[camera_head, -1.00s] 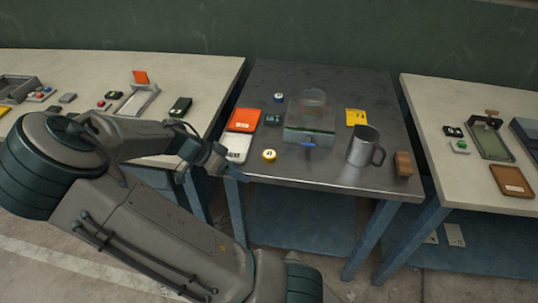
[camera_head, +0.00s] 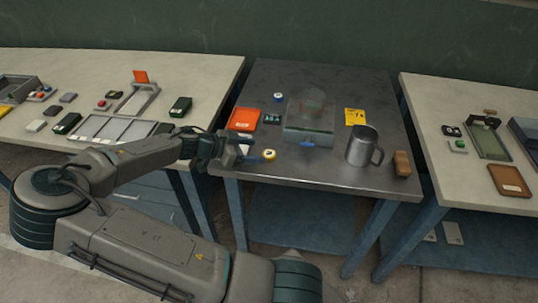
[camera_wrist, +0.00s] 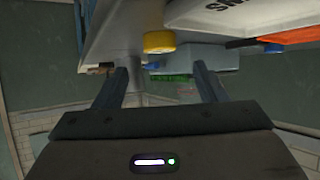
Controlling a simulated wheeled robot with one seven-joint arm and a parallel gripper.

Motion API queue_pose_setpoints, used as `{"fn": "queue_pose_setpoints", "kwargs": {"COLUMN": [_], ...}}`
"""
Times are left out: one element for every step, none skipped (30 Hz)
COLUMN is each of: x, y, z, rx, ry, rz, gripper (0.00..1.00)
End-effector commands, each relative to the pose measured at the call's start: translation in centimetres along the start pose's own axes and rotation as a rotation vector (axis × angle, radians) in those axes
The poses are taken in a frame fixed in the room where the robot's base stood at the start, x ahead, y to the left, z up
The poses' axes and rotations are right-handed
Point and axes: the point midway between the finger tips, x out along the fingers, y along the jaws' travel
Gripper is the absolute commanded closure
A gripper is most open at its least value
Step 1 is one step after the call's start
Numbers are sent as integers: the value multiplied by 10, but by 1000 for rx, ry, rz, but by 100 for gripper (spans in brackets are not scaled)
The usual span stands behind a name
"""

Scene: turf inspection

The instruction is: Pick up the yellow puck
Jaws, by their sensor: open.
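The yellow puck (camera_head: 271,155) lies on the dark metal table (camera_head: 340,178) near its front left, with a pale marked top. In the wrist view the yellow puck (camera_wrist: 159,42) shows from the side, beyond and between my fingertips. My gripper (camera_head: 250,152) is low over the table's left front edge, just left of the puck, with a finger reaching towards it. In the wrist view my gripper (camera_wrist: 160,68) has its two fingers spread with nothing between them. I cannot tell whether a finger touches the puck.
A clear box (camera_head: 308,122) with a blue front part stands right of the puck. An orange box (camera_head: 243,118) and a white one (camera_wrist: 210,10) are close by. A metal mug (camera_head: 362,147) and brown block (camera_head: 402,164) stand right. The table's front middle is free.

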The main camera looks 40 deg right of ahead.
Motion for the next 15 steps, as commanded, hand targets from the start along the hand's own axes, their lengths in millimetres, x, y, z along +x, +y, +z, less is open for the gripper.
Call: {"fn": "queue_pose_setpoints", "kwargs": {"x": [3, 4, 7, 9, 13, 18, 23, 28, 34, 38, 42, 47, 50, 52, 54], "y": [0, 0, 0, 0, 0, 0, 0, 0, 0, 0, 0, 0, 0, 0, -1], "z": [0, 0, 0, 1, 1, 2, 3, 4, 5, 6, 6, 6, 6, 7, 7], "rx": [0, 0, 0, 0, 0, 1, 0, -1, 0, 1, 1, 0, -1, -1, -1], "ry": [0, 0, 0, 0, 0, 0, 0, 0, 0, 0, 0, 0, 0, 0, 0], "rz": [2, 2, 1, 2, 2, 4, 4, 5, 5, 4, 4, 3, 3, 2, 1], "gripper": [35, 35, 35, 35, 35, 35, 35, 35, 35, 35, 35, 35, 35, 35, 35]}}
